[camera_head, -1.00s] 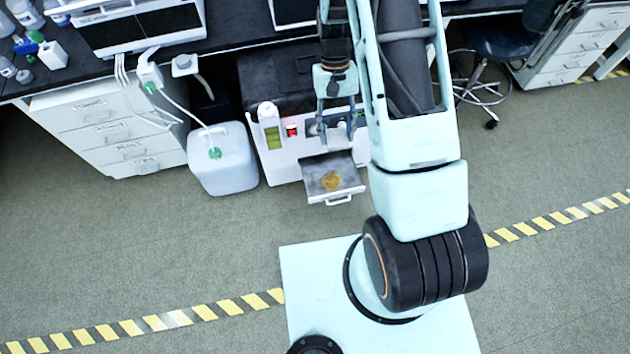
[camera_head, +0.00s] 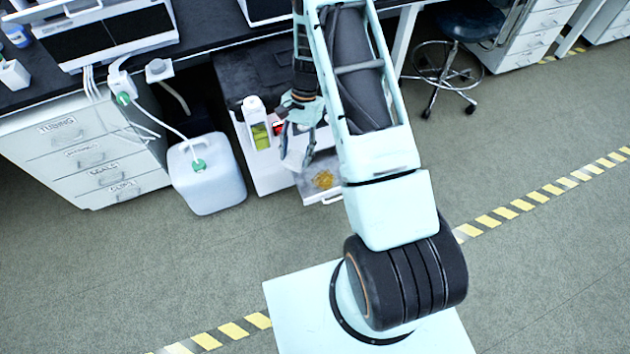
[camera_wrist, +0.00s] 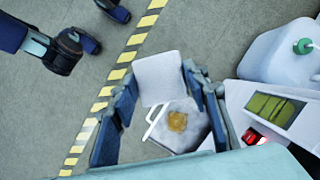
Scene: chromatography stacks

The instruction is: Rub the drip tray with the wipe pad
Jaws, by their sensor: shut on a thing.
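The drip tray (camera_head: 310,190) sticks out from the front of a low machine in the head view, with an orange-brown stain (camera_head: 323,179) on it. My gripper (camera_head: 296,158) is over the tray's left side there, its fingers pointing down. In the wrist view, the white square wipe pad (camera_wrist: 158,78) is between the fingertips of my gripper (camera_wrist: 160,75), which is shut on it. I cannot tell the height of the pad above the tray.
A white jug (camera_head: 207,175) with a green cap and tube stands on the floor left of the machine. Drawers (camera_head: 85,155) are further left, a stool (camera_head: 450,60) at the right. Floor in front is open.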

